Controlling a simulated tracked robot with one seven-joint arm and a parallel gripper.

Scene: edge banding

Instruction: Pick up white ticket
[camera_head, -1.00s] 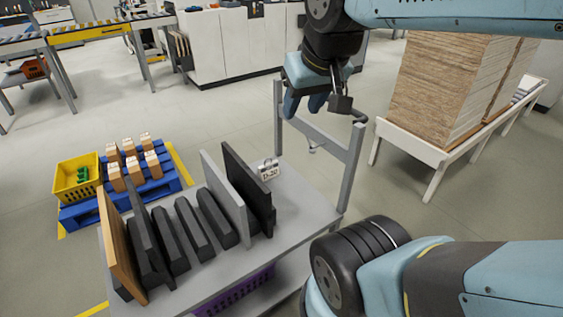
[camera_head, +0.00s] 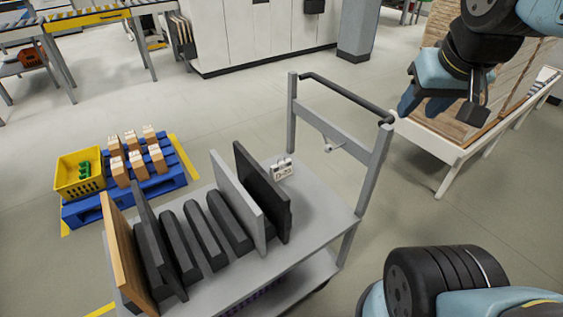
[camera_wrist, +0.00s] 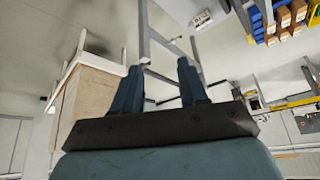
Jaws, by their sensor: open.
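The white ticket (camera_head: 283,170) is a small white card with dark lettering. It stands on the grey cart's top deck (camera_head: 310,215), just right of the black panel (camera_head: 262,192). The ticket also shows in the wrist view, near the top (camera_wrist: 203,19). My gripper (camera_head: 422,106) is up and to the right of the ticket, well apart from it, beyond the cart's handle in the picture. In the wrist view, the two blue fingers (camera_wrist: 160,68) are spread with nothing between them.
The cart's handle frame (camera_head: 340,118) rises behind and right of the ticket. Several dark panels and a wooden board (camera_head: 125,252) stand on the deck to the left. A white rack with stacked boards (camera_head: 445,150) stands at the right. The deck right of the ticket is clear.

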